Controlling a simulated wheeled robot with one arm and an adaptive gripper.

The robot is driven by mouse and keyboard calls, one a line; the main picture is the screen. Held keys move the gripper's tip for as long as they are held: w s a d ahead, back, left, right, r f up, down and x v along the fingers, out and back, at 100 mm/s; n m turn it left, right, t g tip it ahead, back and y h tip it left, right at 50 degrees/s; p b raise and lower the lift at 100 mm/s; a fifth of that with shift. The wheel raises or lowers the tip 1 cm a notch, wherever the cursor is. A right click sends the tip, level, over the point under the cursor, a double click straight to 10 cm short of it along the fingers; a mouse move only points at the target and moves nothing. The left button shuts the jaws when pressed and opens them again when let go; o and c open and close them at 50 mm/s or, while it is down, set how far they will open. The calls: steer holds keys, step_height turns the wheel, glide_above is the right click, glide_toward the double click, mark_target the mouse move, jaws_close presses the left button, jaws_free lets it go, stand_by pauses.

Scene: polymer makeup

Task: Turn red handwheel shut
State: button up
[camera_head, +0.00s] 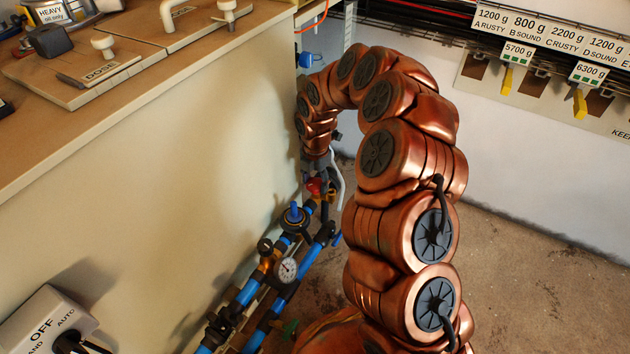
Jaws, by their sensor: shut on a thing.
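The red handwheel (314,187) shows as a small patch of red low beside the bench wall, on the blue pipework (250,290). My copper arm arches over from the right and comes down on it from above. My gripper (317,173) is at the handwheel, small and dark in this view, and shut on it. The fingers and most of the wheel's rim are hidden or too small to make out. How far the wheel is turned cannot be told.
A blue-topped valve (295,214) and a round gauge (287,269) sit on the pipes nearer me. The cream bench (150,160) stands close on the left. A switch box (47,325) is at lower left. Open floor (540,260) lies to the right.

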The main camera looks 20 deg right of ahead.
steer(key=c, duration=0.4)
steer(key=shift+c, duration=0.2)
